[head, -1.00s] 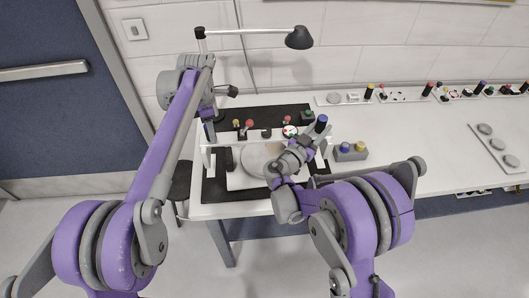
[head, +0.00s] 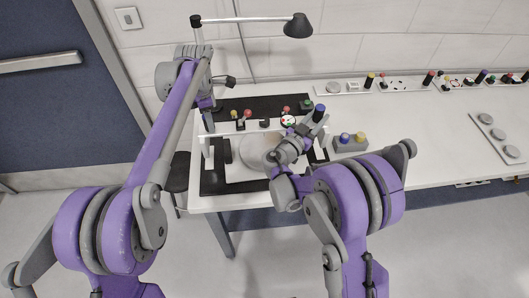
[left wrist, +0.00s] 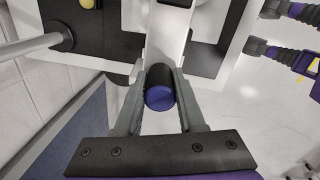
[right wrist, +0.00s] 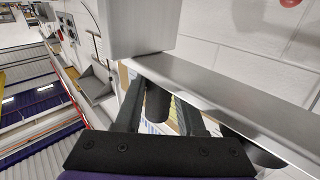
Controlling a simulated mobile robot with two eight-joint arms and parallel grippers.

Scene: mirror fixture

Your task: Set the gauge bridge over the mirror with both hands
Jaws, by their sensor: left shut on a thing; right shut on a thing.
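The gauge bridge (head: 245,136) is a pale beam with a leg near each end and a dark, blue-ended handle at each end. In the head view it spans the round grey mirror (head: 256,152), which lies on a white plate. My left gripper (head: 208,113) is shut on the left handle, seen in the left wrist view (left wrist: 160,88). My right gripper (head: 312,128) is shut on the right handle, a dark cylinder under the beam in the right wrist view (right wrist: 157,103). My right arm hides part of the bridge's right side. I cannot tell whether the legs touch down.
A dark mat (head: 211,187) lies under the fixture on the white table (head: 400,142). A grey block with blue and yellow knobs (head: 351,145) stands right of the bridge. A black lamp (head: 298,25) overhangs the back.

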